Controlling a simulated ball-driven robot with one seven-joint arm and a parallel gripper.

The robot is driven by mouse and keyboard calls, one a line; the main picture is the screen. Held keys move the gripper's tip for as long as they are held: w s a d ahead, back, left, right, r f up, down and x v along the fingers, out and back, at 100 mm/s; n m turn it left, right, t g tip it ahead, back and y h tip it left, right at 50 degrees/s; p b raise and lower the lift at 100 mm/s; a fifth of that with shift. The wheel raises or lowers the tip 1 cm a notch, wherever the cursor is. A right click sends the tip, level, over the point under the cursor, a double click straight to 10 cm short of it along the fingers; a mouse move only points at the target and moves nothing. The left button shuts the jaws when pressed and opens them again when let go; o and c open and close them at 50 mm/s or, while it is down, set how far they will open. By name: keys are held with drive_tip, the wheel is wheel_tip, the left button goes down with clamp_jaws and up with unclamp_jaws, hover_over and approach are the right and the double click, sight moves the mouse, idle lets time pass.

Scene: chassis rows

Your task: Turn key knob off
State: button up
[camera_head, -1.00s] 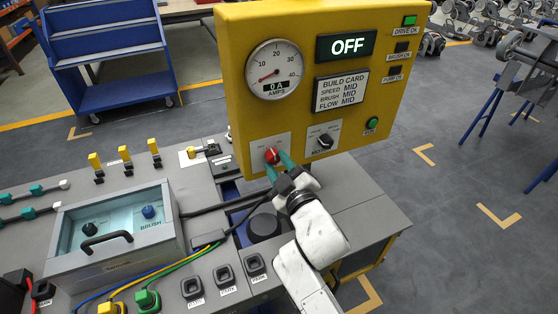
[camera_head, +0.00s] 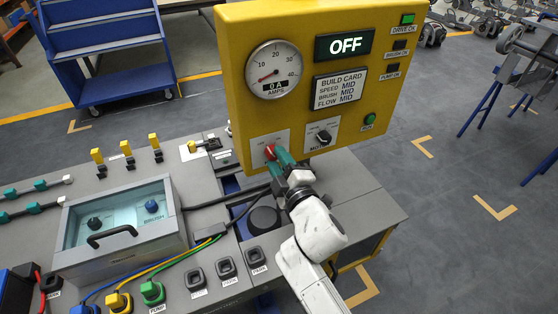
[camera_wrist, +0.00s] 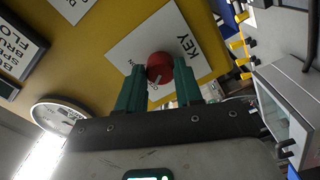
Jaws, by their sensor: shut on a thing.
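The red key knob (camera_head: 270,151) is on a white plate (camera_head: 257,149) at the lower left of the yellow panel (camera_head: 237,60). In the wrist view the red knob (camera_wrist: 159,66) sits between the two green fingertips, beside the word KEY on its plate. My gripper (camera_head: 277,155) is shut on the knob, reaching up to it from the lower right. The fingers partly hide the knob in the head view. The panel display (camera_head: 344,44) reads OFF, and the gauge (camera_head: 273,69) reads 0 A.
A black motor knob (camera_head: 323,137) is on the plate to the right of the key knob. A green button (camera_head: 369,120) is farther right. The grey bench below holds a clear-lidded box (camera_head: 176,239), cables and several yellow-topped switches (camera_head: 126,149).

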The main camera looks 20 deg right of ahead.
drive_tip(key=o, duration=1)
drive_tip(key=shift+o, duration=0.2)
drive_tip(key=s, duration=1.1)
drive_tip(key=shift+b, duration=0.4)
drive_tip(key=shift+f, duration=0.1)
drive_tip(key=s+d+f+m+g+h, duration=0.3)
drive_tip(key=s+d+f+m+g, duration=0.65)
drive_tip(key=f, duration=0.35)
drive_tip(key=s+a+f+m+g+y, duration=0.1)
drive_tip(key=s+f+m+g, duration=0.1)
drive_tip(key=s, duration=0.6)
drive_tip(key=s+a+f+m+g+y, duration=0.1)
drive_tip(key=s+f+m+g, duration=0.1)
drive_tip(key=s+g, duration=0.3)
drive_tip(key=s+f, duration=0.1)
drive_tip(key=s, duration=0.3)
drive_tip(key=shift+f+y, duration=0.3)
drive_tip(key=shift+y, duration=0.1)
